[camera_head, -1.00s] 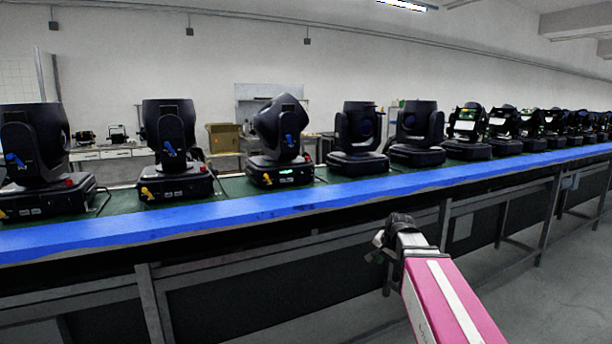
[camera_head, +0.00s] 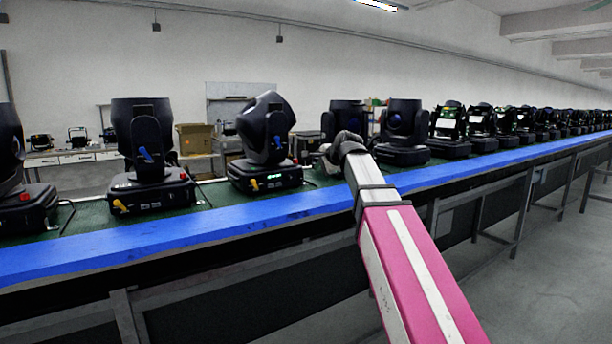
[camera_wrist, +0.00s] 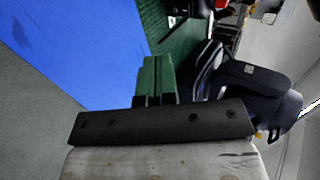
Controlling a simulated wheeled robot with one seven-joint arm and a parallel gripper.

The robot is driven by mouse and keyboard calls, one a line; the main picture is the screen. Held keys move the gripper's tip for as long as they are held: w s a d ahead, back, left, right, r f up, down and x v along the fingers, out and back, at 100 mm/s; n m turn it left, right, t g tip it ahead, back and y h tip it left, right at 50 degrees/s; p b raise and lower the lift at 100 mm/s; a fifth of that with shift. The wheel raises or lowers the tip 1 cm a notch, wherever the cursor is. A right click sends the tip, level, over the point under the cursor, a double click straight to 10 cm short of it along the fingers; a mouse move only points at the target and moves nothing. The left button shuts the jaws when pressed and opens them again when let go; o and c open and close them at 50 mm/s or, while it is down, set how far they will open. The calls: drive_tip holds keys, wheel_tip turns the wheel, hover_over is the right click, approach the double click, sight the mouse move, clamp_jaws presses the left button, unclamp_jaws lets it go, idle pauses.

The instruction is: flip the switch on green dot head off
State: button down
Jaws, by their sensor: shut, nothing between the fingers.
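The moving head with a green glow on its base (camera_head: 266,130) stands on the bench left of my gripper in the head view. Its base front shows a small yellow part (camera_head: 254,184), a green lit patch (camera_head: 274,177) and a red part at the right corner. I cannot tell which part is the switch. My gripper (camera_head: 325,150) is raised over the bench, right of this head and in front of another. In the wrist view its green fingers (camera_wrist: 156,78) are together and empty, with a dark head (camera_wrist: 250,85) close on the right.
The bench has a blue front edge (camera_head: 200,222) and a green top. More dark heads stand in a row, including one at left (camera_head: 148,140) and one at right (camera_head: 402,130). A cardboard box (camera_head: 194,138) is behind. The floor in front is clear.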

approach(299, 182)
drive_tip(key=x, duration=0.4)
drive_tip(key=shift+w+f, duration=0.15)
drive_tip(key=shift+f, duration=0.2)
drive_tip(key=shift+w+a+f, duration=0.15)
drive_tip(key=shift+w+a, duration=0.2)
drive_tip(key=shift+w, duration=0.05)
